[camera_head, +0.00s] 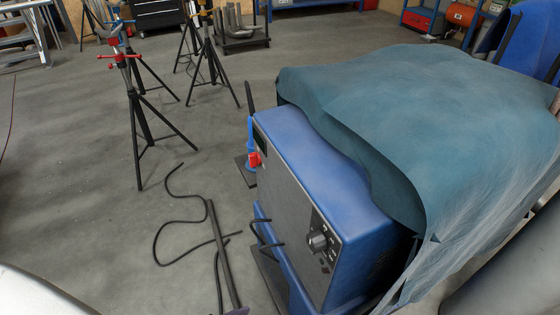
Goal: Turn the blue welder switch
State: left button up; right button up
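The blue welder (328,165) stands on the floor right of the middle, with its dark front panel facing left. A round grey knob (317,241) sits on a black control plate low on that panel; it looks like the switch. Small markings surround the knob, too small to read. A blue-green cloth (420,125) covers the rear and right of the welder, hiding much of its body. Neither of my grippers is in view, and nothing is seen touching the knob.
Black cables (180,222) lie on the floor left of the welder, beside a long dark bar (222,258). A red and blue part (253,155) stands by its far corner. Tripod stands (140,115) are at the upper left. Open grey floor lies left.

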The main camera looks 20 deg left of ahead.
aim_at(254, 158)
jog(key=k, duration=1.7)
jog(key=u, duration=1.8)
jog(key=i, duration=4.25)
jog(key=z, duration=2.7)
